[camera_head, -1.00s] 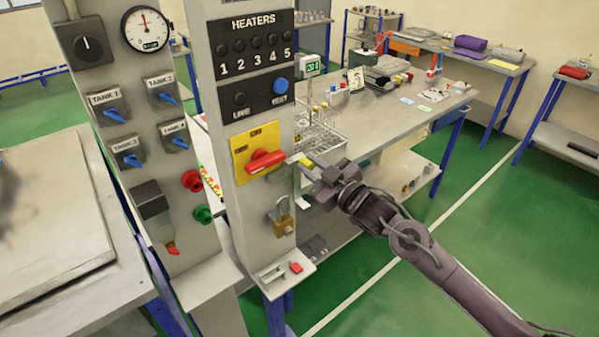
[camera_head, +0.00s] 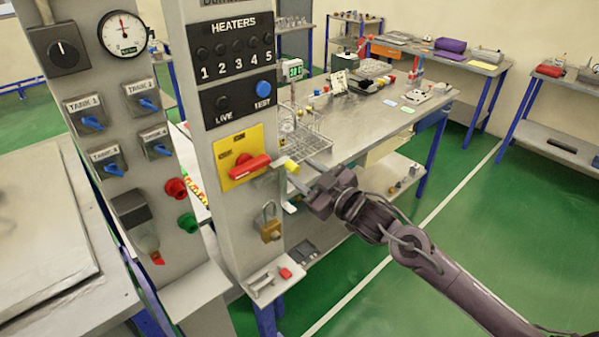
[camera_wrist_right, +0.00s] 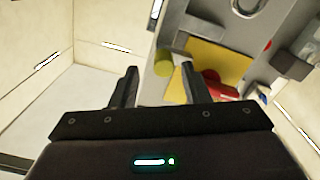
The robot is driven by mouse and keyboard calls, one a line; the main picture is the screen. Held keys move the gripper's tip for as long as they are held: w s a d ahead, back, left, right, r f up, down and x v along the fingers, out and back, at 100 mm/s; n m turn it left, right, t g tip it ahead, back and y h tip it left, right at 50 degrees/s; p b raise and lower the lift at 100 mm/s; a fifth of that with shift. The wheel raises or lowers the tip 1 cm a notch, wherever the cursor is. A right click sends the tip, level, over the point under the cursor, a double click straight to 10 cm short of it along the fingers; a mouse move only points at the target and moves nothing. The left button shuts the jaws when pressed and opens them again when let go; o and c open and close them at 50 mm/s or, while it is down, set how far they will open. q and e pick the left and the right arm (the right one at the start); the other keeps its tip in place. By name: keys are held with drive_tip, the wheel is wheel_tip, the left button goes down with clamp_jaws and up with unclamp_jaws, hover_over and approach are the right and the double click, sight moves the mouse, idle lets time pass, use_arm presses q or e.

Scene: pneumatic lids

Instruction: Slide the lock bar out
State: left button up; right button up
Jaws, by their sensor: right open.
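The lock bar (camera_head: 281,162) appears to be the short grey bar with a yellow knob (camera_head: 292,167) at its end. It sticks out at the right edge of the heater panel, beside the red rotary handle (camera_head: 250,167) on a yellow plate (camera_head: 237,150). My right gripper (camera_head: 306,176) is open and empty, just right of the knob. In the right wrist view the knob (camera_wrist_right: 163,63) shows between and beyond the open fingertips (camera_wrist_right: 158,72); contact cannot be told. My left gripper is not in view.
A brass padlock (camera_head: 270,230) hangs on the panel below the handle. A small ledge with a red button (camera_head: 286,273) juts out lower down. A wire basket (camera_head: 303,140) stands on the workbench (camera_head: 365,125) behind. Green floor on the right is free.

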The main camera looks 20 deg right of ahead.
drive_tip(key=shift+b+v, duration=0.75)
drive_tip(key=shift+v, duration=2.05)
drive_tip(key=shift+d, duration=0.1)
